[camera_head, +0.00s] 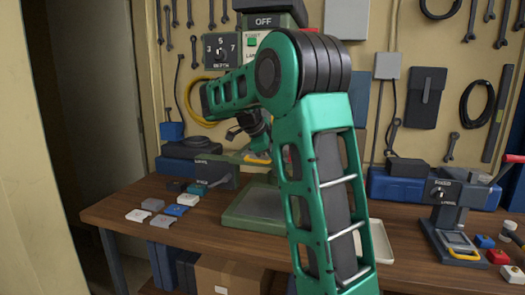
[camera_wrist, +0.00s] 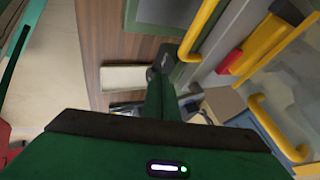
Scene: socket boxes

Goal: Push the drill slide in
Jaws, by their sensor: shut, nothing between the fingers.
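The drill press (camera_head: 264,20) stands at the back of the bench in the head view, with an OFF sign on top and a green base plate (camera_head: 262,204) below. My arm hides much of its middle, and I cannot make out the drill slide for certain. In the wrist view my gripper (camera_wrist: 161,68) is shut and empty, its dark fingers reaching up from the green wrist body. Its tips are close to a yellow bar (camera_wrist: 205,28) in the picture. I cannot tell whether they touch it.
Several small coloured blocks (camera_head: 177,210) lie on the wooden bench (camera_head: 125,203) at left. A pale tray (camera_head: 377,240) is right of my arm. A lever device (camera_head: 450,225) stands at right. Yellow handles (camera_wrist: 266,52) and a red block (camera_wrist: 230,62) crowd the wrist view's right.

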